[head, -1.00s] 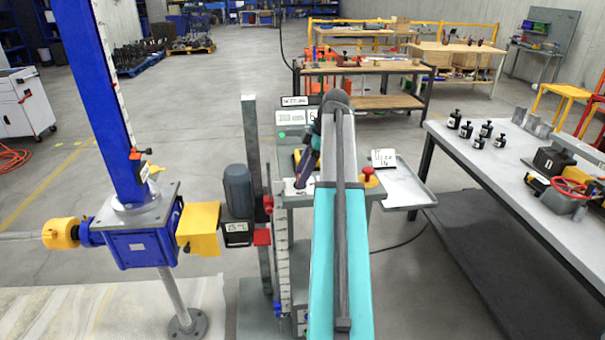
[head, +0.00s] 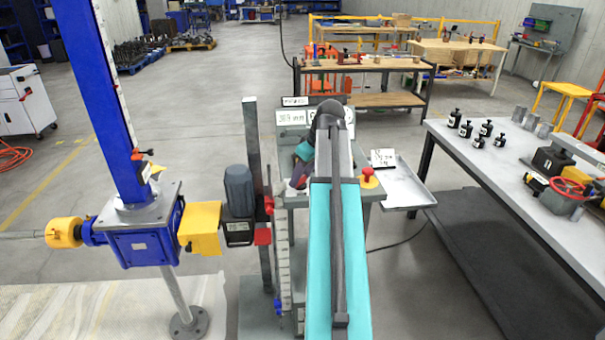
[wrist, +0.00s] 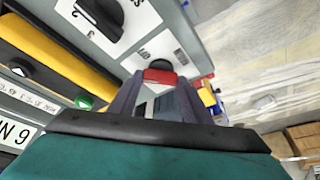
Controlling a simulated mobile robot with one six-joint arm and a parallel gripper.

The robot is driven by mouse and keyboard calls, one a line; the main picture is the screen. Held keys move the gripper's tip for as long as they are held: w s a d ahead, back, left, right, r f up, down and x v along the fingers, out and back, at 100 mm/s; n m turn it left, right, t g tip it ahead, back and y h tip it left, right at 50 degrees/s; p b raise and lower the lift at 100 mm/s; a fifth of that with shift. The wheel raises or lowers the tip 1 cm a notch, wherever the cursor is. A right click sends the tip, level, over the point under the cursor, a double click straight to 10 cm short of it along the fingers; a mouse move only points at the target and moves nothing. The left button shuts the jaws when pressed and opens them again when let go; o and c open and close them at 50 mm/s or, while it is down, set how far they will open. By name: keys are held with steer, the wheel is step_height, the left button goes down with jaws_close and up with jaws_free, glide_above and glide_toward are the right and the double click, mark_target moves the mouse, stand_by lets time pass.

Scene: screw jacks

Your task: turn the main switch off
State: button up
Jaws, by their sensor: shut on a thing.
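In the wrist view, the two fingers of my gripper (wrist: 158,92) are closed around a small red handle (wrist: 160,76) on the grey control panel (wrist: 205,55). In the head view, my gripper (head: 299,176) points down at the panel's left part, partly covered by my arm.
A yellow bar (wrist: 55,58) and a green button (wrist: 85,102) lie left of the fingers in the wrist view. A red mushroom button (head: 368,176) is on the panel's right. The blue screw jack (head: 140,240) and motor (head: 238,190) stand left. A workbench (head: 520,170) stands right.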

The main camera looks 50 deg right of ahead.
steer(key=m+h, duration=0.1)
steer(key=m, duration=0.1)
steer(key=m+h+p, duration=0.1)
steer(key=m, duration=0.2)
steer(key=shift+a, duration=0.2)
steer(key=shift+m+g+h+p, duration=0.6)
steer(key=shift+m+p, duration=0.15)
steer(key=shift+m, duration=1.15)
steer(key=o, duration=1)
steer(key=shift+o, duration=0.2)
steer(key=shift+w+a+r, duration=0.1)
steer(key=shift+w+r, duration=0.05)
steer(key=shift+a+r+p, duration=0.15)
steer(key=shift+r+p, duration=0.45)
steer(key=s+p+v, duration=0.1)
steer(key=p+v, duration=0.3)
steer(key=v, duration=0.2)
steer(key=shift+r+p, duration=0.15)
steer(key=shift+p, duration=0.15)
